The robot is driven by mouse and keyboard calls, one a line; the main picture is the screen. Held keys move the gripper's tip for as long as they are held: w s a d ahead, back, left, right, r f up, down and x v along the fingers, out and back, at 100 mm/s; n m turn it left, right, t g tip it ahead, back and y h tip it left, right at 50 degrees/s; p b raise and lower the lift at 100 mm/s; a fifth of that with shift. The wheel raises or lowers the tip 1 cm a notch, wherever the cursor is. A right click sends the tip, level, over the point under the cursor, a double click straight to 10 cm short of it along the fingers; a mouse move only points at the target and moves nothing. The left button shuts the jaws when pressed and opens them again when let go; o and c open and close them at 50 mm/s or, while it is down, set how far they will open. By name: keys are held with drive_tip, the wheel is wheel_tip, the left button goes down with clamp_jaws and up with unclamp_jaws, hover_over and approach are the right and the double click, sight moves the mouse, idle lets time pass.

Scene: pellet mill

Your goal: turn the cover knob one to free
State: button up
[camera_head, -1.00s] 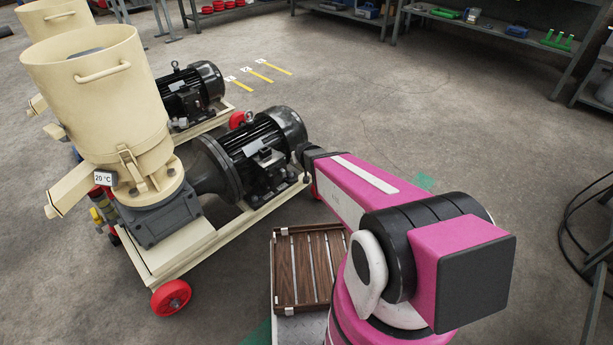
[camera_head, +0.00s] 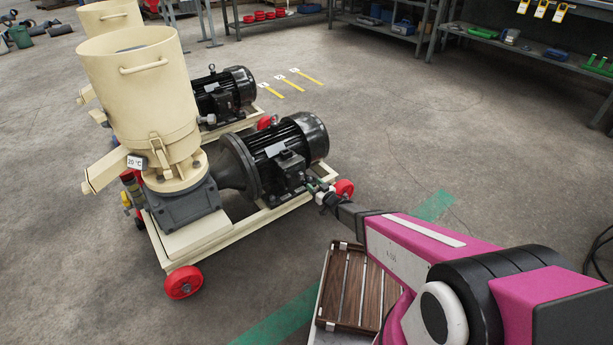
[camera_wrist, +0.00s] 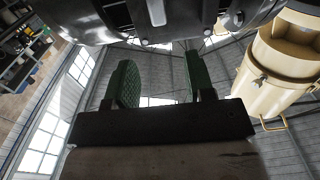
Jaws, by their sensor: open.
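The near pellet mill has a cream hopper (camera_head: 138,85) and a black motor (camera_head: 290,140) with a terminal box (camera_head: 290,172) on its side. I cannot make out cover knob one for certain in either view. My gripper (camera_head: 319,190) is small in the head view, just in front of the motor's lower right side; contact cannot be told. In the wrist view my gripper (camera_wrist: 158,62) is open, its two green fingers apart with nothing between them. The dark underside of a motor-like body (camera_wrist: 155,15) spans the top of that view, beyond the fingertips.
A second mill with its own motor (camera_head: 222,95) stands behind. Red wheels (camera_head: 184,282) carry the near mill's cream frame (camera_head: 205,240). A slatted wooden tray (camera_head: 352,290) is beside my arm.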

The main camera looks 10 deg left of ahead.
sight(302, 174)
drive_tip(key=x, duration=1)
drive_tip(key=shift+d, duration=0.1)
clamp_jaws()
